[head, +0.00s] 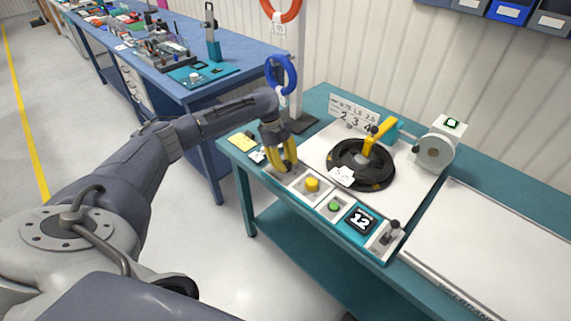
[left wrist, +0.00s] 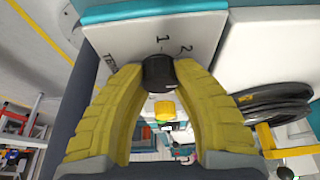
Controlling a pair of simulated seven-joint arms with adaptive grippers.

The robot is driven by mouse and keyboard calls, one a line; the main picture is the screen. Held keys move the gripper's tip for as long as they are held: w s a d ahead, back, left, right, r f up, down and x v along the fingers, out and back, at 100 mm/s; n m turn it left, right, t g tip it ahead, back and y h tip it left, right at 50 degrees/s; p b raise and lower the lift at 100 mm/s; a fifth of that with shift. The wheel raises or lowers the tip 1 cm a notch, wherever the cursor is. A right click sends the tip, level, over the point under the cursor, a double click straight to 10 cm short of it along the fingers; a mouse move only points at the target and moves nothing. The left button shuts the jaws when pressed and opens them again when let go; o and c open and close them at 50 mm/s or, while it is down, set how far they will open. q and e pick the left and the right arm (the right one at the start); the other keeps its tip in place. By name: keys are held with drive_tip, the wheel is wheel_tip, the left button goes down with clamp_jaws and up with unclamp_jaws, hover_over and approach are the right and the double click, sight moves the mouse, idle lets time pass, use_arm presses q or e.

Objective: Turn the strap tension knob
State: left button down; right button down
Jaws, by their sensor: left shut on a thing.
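The strap tension knob is a small black knob (left wrist: 158,73) on a pale panel marked with 1, 2 and part of a word starting "TEN". My left gripper (head: 286,168) has yellow fingers and reaches down to the left end of the control panel. In the left wrist view, its fingertips (left wrist: 158,78) are shut on the knob from both sides. In the head view the fingers hide the knob. My right gripper is in neither view.
Right of the knob, the panel holds a yellow button (head: 312,184), a green button (head: 334,206), a display reading 12 (head: 361,220) and a small lever (head: 392,232). Behind stands a black reel (head: 345,180) with a yellow arm (head: 377,136). A blue ring (head: 270,75) hangs near my left wrist.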

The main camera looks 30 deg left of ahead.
use_arm(q)
drive_tip(key=shift+d, duration=0.15)
drive_tip(key=c, duration=0.9)
unclamp_jaws()
drive_tip(key=v, duration=1.2)
drive_tip(key=shift+w, duration=0.1)
